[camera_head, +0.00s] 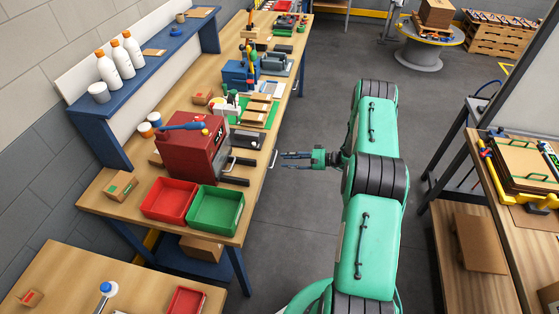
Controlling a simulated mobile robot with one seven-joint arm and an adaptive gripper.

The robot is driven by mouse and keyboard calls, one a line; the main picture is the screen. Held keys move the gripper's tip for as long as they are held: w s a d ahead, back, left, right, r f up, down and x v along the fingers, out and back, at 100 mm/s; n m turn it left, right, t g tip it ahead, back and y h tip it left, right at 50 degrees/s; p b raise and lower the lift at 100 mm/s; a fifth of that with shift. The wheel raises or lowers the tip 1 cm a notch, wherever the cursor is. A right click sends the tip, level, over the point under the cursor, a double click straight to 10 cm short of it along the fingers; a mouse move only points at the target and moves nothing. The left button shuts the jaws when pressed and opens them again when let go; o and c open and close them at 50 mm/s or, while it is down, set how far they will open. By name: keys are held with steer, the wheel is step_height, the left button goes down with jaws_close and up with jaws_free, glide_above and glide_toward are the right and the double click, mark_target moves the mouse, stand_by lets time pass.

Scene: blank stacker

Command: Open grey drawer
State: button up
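My gripper (285,160) is at the end of my green arm, over the aisle just right of the long workbench's front edge. Its two dark fingers point left and look spread apart, with nothing visible between them. A pale handle (273,158) shows at the workbench edge, just left of the fingertips and seemingly apart from them. The grey drawer's front cannot be made out from this high angle, and I cannot tell whether it is shut.
The workbench (103,190) carries a red machine (194,148), whose dark bars reach toward the front edge, plus red (168,200) and green (215,210) bins. Another table (499,205) stands at the right. The grey floor (300,215) between them is clear.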

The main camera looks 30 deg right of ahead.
steer(key=shift+x, duration=2.15)
jaws_close()
